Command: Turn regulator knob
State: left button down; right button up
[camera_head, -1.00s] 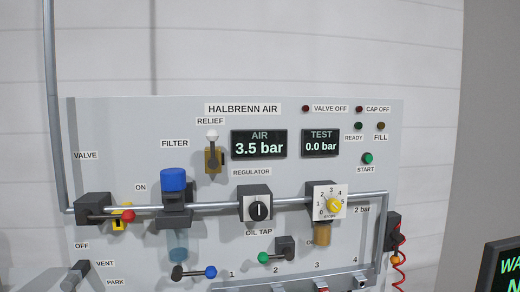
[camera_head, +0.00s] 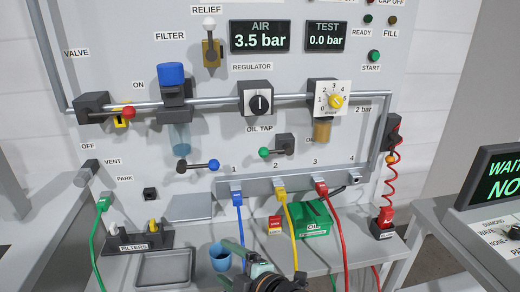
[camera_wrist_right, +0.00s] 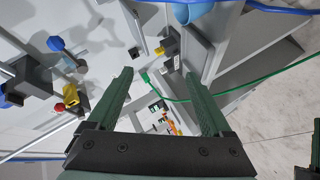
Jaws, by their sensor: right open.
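The regulator knob (camera_head: 261,103) is a black round knob with a white mark standing upright, on a dark block under the REGULATOR label in the head view. The AIR display (camera_head: 260,36) above it reads 3.5 bar. My right gripper (camera_head: 257,265) is low in the head view, well below the knob and apart from it. In the right wrist view its two dark green fingers (camera_wrist_right: 160,78) are spread wide with nothing held between them. I cannot pick out the regulator knob in that view.
Lever taps (camera_head: 205,165) stick out below the pipe. Blue, yellow and red hoses (camera_head: 240,215) hang from the manifold. A blue cup (camera_head: 220,257), grey tray (camera_head: 165,268) and green oil box (camera_head: 313,220) stand on the shelf.

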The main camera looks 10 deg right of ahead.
notch_tip(320, 180, up, 8)
jog(key=w+a+n, duration=0.2)
jog(key=n, duration=0.5)
jog(key=n+t+h+b, duration=0.1)
jog(key=n+t+h, duration=0.6)
jog(key=n, duration=0.5)
send_near(260, 107)
jog(key=w, duration=0.3)
jog(key=w+p, duration=0.1)
jog(key=w, duration=0.2)
jog(key=w+p, duration=0.1)
jog(key=w, duration=0.3)
jog(key=shift+a+r, duration=0.1)
jog(key=shift+a, duration=0.25)
jog(key=shift+s, duration=0.1)
jog(key=shift+c, duration=0.2)
grip_shut()
